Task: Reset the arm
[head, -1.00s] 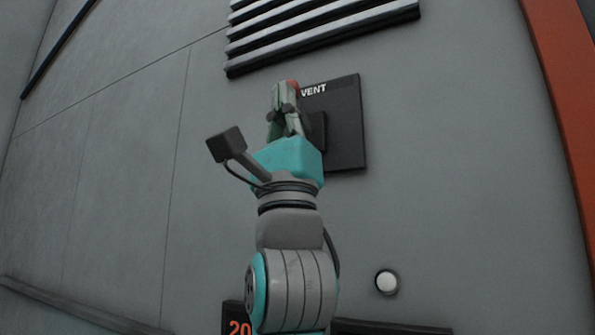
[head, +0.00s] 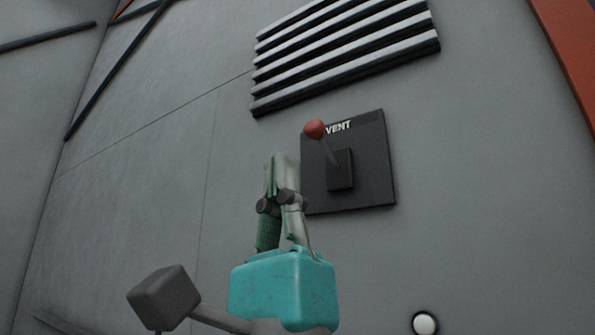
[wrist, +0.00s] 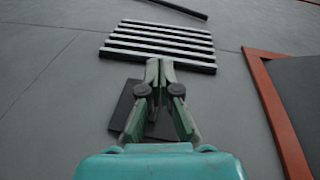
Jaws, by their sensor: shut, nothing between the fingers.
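My gripper (head: 283,158) is shut and empty, its fingers pointing up, in front of the grey wall. In the head view it stands just left of and below a dark panel (head: 372,188) marked "VENT". A lever with a red ball knob (head: 314,129) tilts up and left from the panel's block. The knob is apart from my fingertips in this view. In the wrist view my gripper (wrist: 159,64) covers much of the panel (wrist: 124,108), and the lever is hidden there.
A slatted vent (head: 345,55) is on the wall above the panel; it also shows in the wrist view (wrist: 160,45). A round white button (head: 424,323) is at the lower right. An orange frame (head: 570,60) stands at the right.

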